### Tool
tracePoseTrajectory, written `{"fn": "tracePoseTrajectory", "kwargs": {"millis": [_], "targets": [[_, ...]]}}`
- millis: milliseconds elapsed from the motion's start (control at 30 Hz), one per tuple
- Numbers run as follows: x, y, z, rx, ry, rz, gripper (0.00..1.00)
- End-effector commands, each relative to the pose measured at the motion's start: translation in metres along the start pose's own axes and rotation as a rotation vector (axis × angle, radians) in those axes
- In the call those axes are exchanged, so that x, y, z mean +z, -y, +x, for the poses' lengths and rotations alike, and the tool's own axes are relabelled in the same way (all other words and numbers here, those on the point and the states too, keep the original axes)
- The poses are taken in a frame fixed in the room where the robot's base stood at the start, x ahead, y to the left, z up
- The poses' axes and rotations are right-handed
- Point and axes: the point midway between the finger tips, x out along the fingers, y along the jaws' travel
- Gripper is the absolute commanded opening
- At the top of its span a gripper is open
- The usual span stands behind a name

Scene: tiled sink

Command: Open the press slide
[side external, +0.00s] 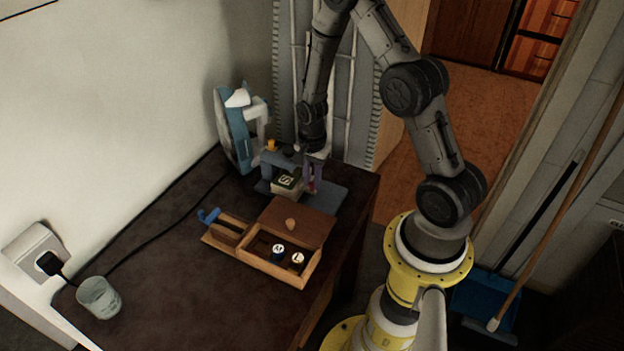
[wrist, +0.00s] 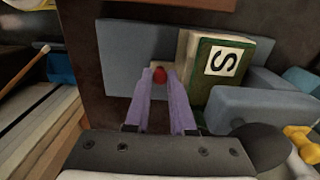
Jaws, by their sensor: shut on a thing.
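The press is a blue-grey fixture on the dark table, with a flat base plate (side external: 328,201) and an upright part behind. A cream and green block marked S (side external: 287,183) sits in it; the block also shows in the wrist view (wrist: 222,70). A small red knob (wrist: 160,76) sticks out beside the block's cream part. My gripper (side external: 314,184) has purple fingers that reach down at the press's right side. In the wrist view my gripper (wrist: 159,82) is shut on the red knob, one finger on each side. The knob's far attachment is hidden.
A wooden box (side external: 248,257) with pieces marked M and L and a brown lid (side external: 298,222) stands in front of the press. A blue and white device (side external: 235,130) stands behind. A cup (side external: 99,297) is front left. The left table is mostly clear, apart from a cable.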

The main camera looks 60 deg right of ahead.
Motion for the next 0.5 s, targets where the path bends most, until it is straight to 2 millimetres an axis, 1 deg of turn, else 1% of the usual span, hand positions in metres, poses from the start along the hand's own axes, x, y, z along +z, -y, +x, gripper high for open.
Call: {"fn": "tracePoseTrajectory", "kwargs": {"millis": [400,500], "targets": [[-0.0002,0.0010,-0.0013,-0.003,-0.001,0.000,0.00],[-0.0005,-0.0052,-0.0015,-0.003,-0.001,0.001,0.00]]}}
